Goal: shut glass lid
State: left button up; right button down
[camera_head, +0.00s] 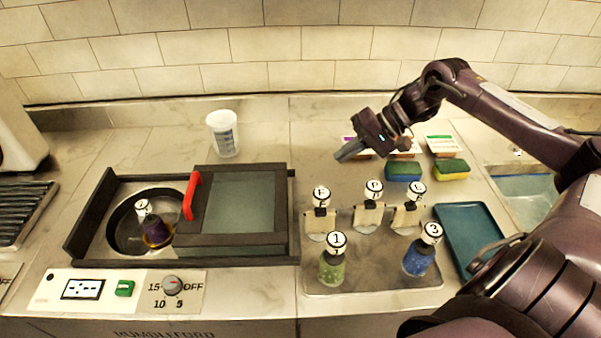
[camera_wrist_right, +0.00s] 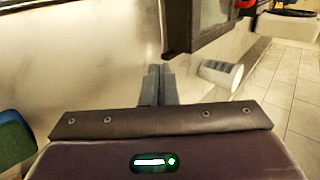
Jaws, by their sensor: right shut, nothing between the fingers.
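The glass lid (camera_head: 235,205) is a dark-framed greenish pane with a red handle (camera_head: 191,195) on its left edge. It sits over the right part of the dark-walled unit (camera_head: 95,215). My left gripper is not in view.
A clear measuring cup (camera_head: 222,134) stands behind the lid. A dial (camera_head: 172,285) sits in front.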

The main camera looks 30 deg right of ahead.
jog(key=p+x, duration=0.1)
jog(key=x, duration=0.7)
jog(key=shift+w+a, duration=0.15)
jog(key=shift+a, duration=0.15)
jog(key=w+a, duration=0.1)
jog(key=a+p, duration=0.1)
jog(key=a, duration=0.1)
jog(key=shift+w+f, duration=0.1)
jog(key=shift+w, duration=0.25)
jog(key=shift+w+a+f, duration=0.15)
jog(key=shift+w+a, duration=0.05)
jog(key=shift+a, duration=0.05)
